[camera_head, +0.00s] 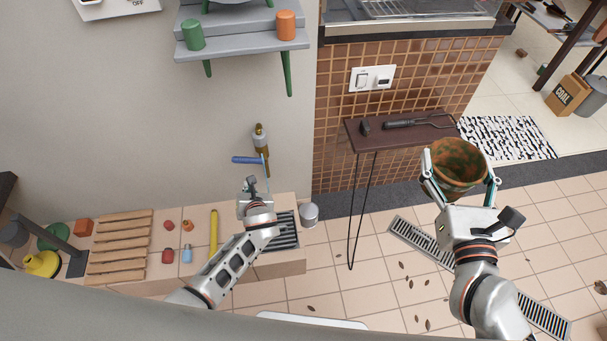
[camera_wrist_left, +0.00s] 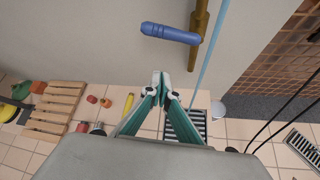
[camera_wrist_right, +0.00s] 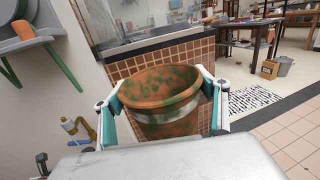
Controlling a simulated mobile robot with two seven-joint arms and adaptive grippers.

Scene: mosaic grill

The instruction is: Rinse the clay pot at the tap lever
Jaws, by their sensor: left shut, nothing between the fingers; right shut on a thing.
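The clay pot (camera_head: 460,165) is brown with green patches. My right gripper (camera_head: 459,172) is shut around its sides and holds it in the air, mouth up, right of the narrow dark table; the right wrist view also shows the pot (camera_wrist_right: 162,98). The brass tap (camera_head: 261,138) is on the wall far to the left, with a blue lever (camera_head: 247,160). A thin pale-blue stream (camera_wrist_left: 212,50) runs down from the tap. My left gripper (camera_head: 251,184) is shut and empty, just below the lever and apart from it in the left wrist view (camera_wrist_left: 161,77).
A slotted drain (camera_head: 284,232) lies below the tap, with a small metal bucket (camera_head: 309,213) beside it. The narrow dark table (camera_head: 412,131) holding tools stands between tap and pot. A grey shelf (camera_head: 242,38) hangs above the tap.

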